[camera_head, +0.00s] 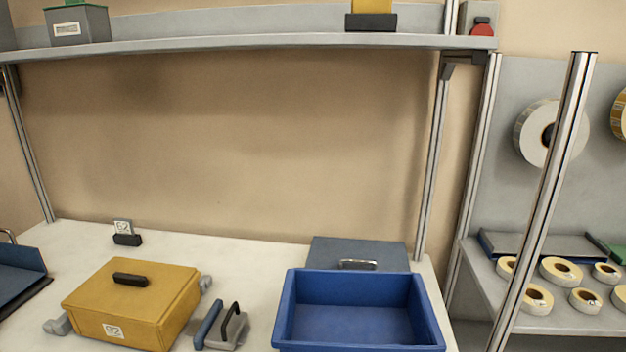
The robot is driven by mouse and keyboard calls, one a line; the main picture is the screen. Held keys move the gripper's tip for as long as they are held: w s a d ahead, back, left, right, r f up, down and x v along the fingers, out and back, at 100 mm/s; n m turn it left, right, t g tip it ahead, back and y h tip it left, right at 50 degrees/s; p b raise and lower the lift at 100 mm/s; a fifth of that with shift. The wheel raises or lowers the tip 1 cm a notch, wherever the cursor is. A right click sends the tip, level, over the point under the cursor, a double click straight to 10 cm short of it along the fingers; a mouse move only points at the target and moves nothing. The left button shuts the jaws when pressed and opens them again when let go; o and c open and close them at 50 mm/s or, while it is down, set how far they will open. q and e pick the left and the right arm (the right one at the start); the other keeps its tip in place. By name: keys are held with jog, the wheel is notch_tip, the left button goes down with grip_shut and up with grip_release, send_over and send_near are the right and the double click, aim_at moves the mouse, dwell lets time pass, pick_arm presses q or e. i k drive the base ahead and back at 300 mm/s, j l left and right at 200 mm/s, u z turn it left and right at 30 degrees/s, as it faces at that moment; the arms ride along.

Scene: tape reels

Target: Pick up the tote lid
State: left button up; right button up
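An open, empty blue tote (290,312) stands at the front right of the white table. A flat blue-grey panel (325,252) with a metal handle (357,264) is just behind it and looks like the tote lid. The tote's back wall hides its near edge, so I cannot tell if it lies flat or leans. A closed yellow box (95,290) with a black handle and a label reading 92 sits at the left. Neither of my grippers is in view.
A grey tool with a black handle (232,325) and a blue piece (208,325) lie between box and tote. A small label stand (126,238) is behind the box. A shelf (250,45) spans above; metal posts (545,200) and tape reels (561,271) are right. The table's back middle is clear.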

aim_at(136, 288)
jog(key=u, duration=1.25)
jog(key=z, duration=1.4)
jog(key=u, duration=1.35)
jog(key=i+j+u, duration=0.15)
jog(key=i+j, duration=0.15)
jog(key=j, duration=0.2)
jog(key=i+j+u, duration=0.15)
jog(key=i+j, duration=0.2)
jog(key=j, duration=0.15)
